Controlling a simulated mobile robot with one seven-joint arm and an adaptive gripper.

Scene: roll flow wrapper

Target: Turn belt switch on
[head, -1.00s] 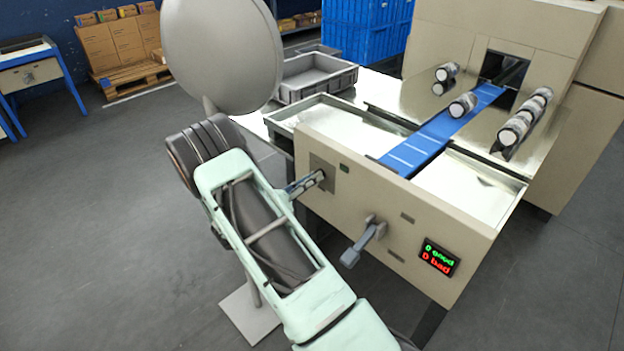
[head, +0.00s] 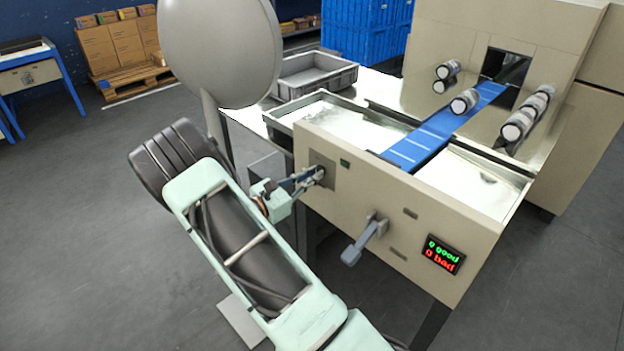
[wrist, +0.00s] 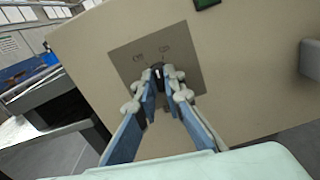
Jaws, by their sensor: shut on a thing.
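The belt switch is a small dark knob with a white mark (wrist: 158,74) on a grey square plate (wrist: 185,45) on the front panel of the beige machine. Two small labels sit above the knob in the wrist view. My gripper (wrist: 163,75) is at the knob with its two fingers closed on either side of it. In the head view my gripper (head: 318,174) reaches the plate (head: 325,162) from the left, and its fingers hide the knob there. The blue belt (head: 440,132) runs into the machine's dark opening.
A grey lever (head: 362,240) sticks out of the panel to the right of the switch. A display (head: 442,254) reads 0 good, 0 bad. Several rolls (head: 465,101) lie by the belt. A round grey disc on a stand (head: 222,50) stands left of the machine.

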